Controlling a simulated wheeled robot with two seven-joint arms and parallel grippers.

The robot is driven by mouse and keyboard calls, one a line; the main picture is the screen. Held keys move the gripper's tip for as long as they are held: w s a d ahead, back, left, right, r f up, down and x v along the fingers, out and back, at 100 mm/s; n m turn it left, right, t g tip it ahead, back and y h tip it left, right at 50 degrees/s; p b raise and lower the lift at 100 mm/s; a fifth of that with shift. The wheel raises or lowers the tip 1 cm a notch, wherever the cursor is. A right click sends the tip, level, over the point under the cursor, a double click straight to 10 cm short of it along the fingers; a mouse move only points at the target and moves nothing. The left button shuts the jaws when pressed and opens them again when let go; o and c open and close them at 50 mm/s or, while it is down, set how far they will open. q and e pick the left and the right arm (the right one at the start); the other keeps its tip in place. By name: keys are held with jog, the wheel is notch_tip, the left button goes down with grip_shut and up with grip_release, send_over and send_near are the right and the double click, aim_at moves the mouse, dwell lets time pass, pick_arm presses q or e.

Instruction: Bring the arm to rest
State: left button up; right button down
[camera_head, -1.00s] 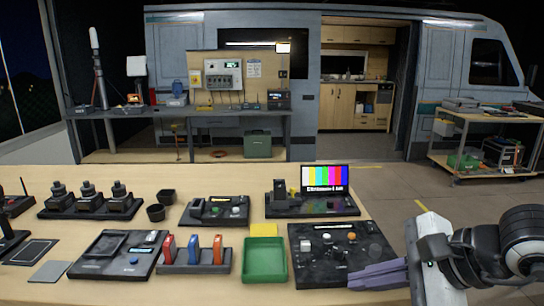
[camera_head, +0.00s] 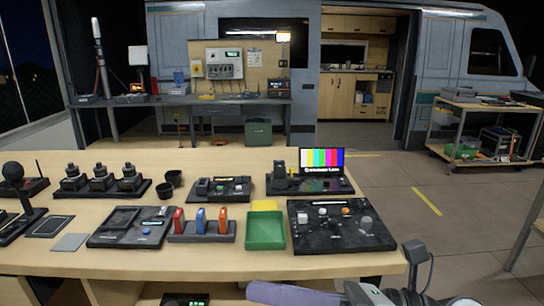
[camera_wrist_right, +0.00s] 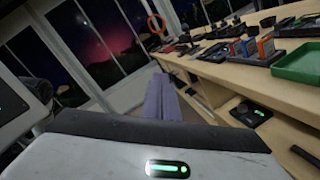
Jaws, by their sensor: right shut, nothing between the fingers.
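My right gripper (camera_head: 262,292) is low at the bottom of the head view, in front of the table's front edge and below the table top. Its purple fingers lie together, empty and apart from everything on the table. In the right wrist view the fingers (camera_wrist_right: 161,98) point away, beside the table's front edge. The rest of my right arm (camera_head: 410,292) shows at the lower right, partly cut off by the frame. My left gripper does not show.
The wooden table (camera_head: 60,262) holds a green tray (camera_head: 265,232), a black control panel (camera_head: 340,238), a panel with coloured handles (camera_head: 202,234) and a colour-bar screen (camera_head: 322,160). A lower shelf holds a device (camera_head: 186,299). Open floor (camera_head: 440,228) lies to the right.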

jog(key=w+d+f+m+t+h, duration=0.35)
jog(key=m+t, duration=0.25)
jog(key=m, duration=0.5)
jog(key=w+d+f+m+t+h, duration=0.2)
jog(key=w+d+f+m+t, duration=0.3)
jog(key=m, duration=0.6)
jog(key=s+d+f+m+t+h, duration=0.1)
jog(key=s+d+f+m+h, duration=0.15)
jog(key=f+m+h, duration=0.55)
jog(key=s+d+f+m+g+h, duration=0.1)
jog(key=s+f+m, duration=0.5)
jog(key=f, duration=0.6)
jog(key=s+d+f+m+g+h, duration=0.1)
jog(key=s+d+f+m+g, duration=0.3)
jog(key=s+f, duration=0.7)
jog(key=shift+f+m+g, duration=0.95)
jog(key=shift+m+g, duration=0.05)
jog(key=shift+g, duration=0.1)
